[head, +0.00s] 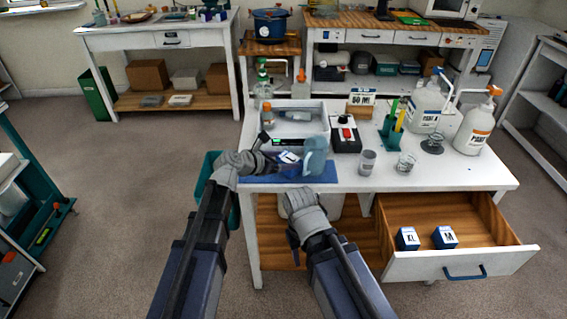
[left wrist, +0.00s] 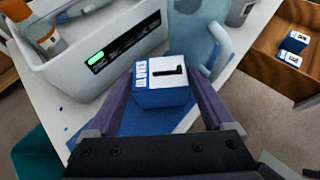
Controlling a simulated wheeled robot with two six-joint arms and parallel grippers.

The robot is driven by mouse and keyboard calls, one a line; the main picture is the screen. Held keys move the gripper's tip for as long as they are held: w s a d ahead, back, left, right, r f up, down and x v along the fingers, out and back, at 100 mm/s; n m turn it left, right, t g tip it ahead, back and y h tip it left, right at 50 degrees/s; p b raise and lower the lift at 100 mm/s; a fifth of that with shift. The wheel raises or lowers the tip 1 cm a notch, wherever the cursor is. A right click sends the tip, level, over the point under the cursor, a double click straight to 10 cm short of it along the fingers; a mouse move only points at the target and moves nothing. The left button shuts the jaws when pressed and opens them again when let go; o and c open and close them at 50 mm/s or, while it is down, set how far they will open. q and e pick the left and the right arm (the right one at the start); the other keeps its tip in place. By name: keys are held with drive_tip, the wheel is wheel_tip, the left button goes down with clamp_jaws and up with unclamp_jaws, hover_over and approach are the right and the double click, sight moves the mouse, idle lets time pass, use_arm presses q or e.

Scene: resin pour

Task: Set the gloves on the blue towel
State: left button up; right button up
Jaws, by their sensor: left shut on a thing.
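A small blue and white glove box (left wrist: 165,85) with a large black letter on its top is between the fingers of my left gripper (left wrist: 160,100). In the head view the box (head: 288,157) shows just past my left gripper (head: 268,162), partly hidden by it. The blue towel (head: 258,179) lies at the table's front left edge; it also shows below the box in the left wrist view (left wrist: 190,118). The box is over the towel; I cannot tell whether it touches. My right gripper (head: 292,203) is in front of the table edge, its fingers unclear.
A translucent blue pitcher (head: 315,156) stands close right of the box. A white bin (head: 297,122) is behind it. An open drawer (head: 460,262) at lower right holds two similar boxes (head: 407,238) (head: 444,237). Cups (head: 367,162) stand right of the pitcher.

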use_arm(q)
drive_tip(key=shift+f, duration=0.15)
drive_tip(key=o, duration=1.1)
drive_tip(key=shift+r, duration=0.35)
drive_tip(key=shift+p+v, duration=2.85)
drive_tip(key=shift+v, duration=3.1)
drive_tip(key=shift+a+f, duration=0.1)
drive_tip(key=shift+f, duration=0.1)
